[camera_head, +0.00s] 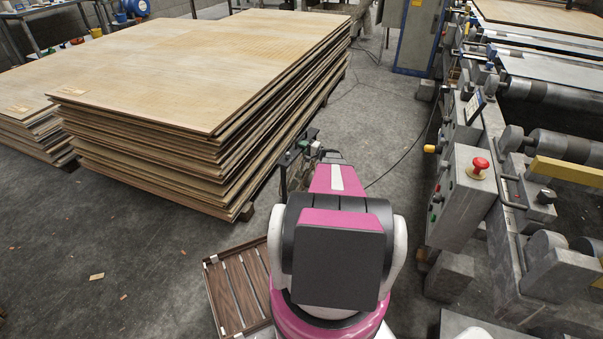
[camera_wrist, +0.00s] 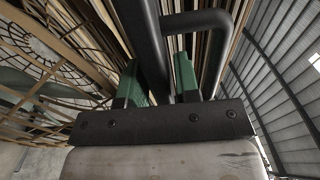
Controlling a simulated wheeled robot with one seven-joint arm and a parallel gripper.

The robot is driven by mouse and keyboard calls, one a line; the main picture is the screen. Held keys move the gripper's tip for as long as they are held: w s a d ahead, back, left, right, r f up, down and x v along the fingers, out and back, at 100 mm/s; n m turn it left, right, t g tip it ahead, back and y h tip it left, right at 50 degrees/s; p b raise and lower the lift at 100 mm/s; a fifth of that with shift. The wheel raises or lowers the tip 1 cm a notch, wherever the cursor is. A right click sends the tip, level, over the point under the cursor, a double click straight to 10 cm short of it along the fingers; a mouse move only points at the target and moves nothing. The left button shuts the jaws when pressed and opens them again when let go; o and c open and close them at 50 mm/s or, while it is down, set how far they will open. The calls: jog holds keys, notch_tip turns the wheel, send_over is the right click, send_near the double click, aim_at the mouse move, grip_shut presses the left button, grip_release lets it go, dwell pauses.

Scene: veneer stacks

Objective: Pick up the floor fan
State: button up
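The floor fan (camera_wrist: 150,45) shows in the wrist view as a dark tube and a bent tubular loop, with part of a round wire guard at the left. My gripper (camera_wrist: 160,80) has green fingers, one on either side of the dark tube. The fingers stand close together and appear shut on it. The right finger reaches inside the bent loop. In the head view my gripper (camera_head: 306,145) is beside the edge of the large veneer stack. Most of the fan is hidden there behind my arm.
A large veneer stack (camera_head: 190,85) stands left of my gripper, with a lower stack (camera_head: 35,130) beyond it. A roller machine (camera_head: 470,185) stands at right. Open floor (camera_head: 375,130) lies between.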

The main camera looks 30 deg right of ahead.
grip_shut()
dwell(1.2)
jog(key=shift+r, duration=0.1)
